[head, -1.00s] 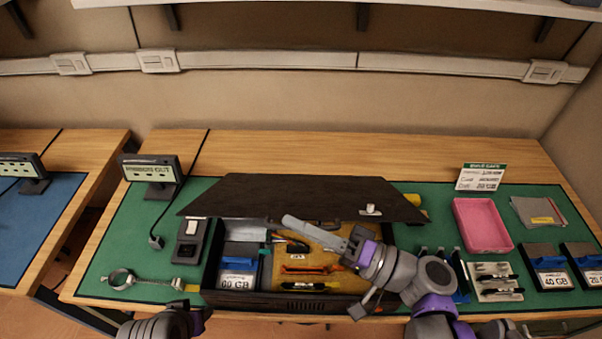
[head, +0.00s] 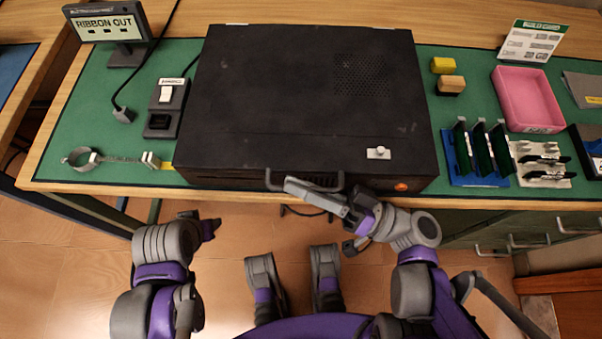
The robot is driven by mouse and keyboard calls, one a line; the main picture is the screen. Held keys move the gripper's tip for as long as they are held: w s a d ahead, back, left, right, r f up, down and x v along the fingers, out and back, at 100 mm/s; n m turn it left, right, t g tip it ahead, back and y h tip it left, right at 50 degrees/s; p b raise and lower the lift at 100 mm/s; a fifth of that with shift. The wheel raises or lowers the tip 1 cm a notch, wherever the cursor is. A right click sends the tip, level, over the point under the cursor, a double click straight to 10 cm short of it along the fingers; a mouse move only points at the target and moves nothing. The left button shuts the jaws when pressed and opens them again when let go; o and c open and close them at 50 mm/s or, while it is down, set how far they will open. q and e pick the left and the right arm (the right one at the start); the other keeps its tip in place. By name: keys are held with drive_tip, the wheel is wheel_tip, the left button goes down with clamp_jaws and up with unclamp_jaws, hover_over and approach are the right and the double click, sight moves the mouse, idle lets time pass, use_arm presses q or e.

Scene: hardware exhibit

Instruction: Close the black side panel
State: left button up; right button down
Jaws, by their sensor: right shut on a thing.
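The black side panel (head: 290,90) lies flat over the computer case and hides its inside. A small light latch knob (head: 377,153) shows near its front right. The dark front of the case (head: 225,181) runs along the table's front edge, with a handle (head: 272,183) in the middle. My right gripper (head: 300,190) is at this handle, its fingers shut on it, reaching in from the right. My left gripper (head: 207,229) hangs in front of the table, away from the case; its fingers are too unclear to judge.
A black switch box (head: 166,106) and a ring clamp (head: 82,158) lie left of the case. A display (head: 110,27) stands behind them.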

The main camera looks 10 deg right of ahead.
drive_tip(key=shift+s+f, duration=0.1)
drive_tip(key=shift+f, duration=0.3)
drive_tip(key=c, duration=1.2)
unclamp_jaws()
drive_tip(key=shift+d+f, duration=0.1)
drive_tip(key=shift+d, duration=0.4)
drive_tip(key=b+v, duration=0.2)
drive_tip(key=v, duration=0.7)
drive_tip(key=shift+s+d, duration=0.3)
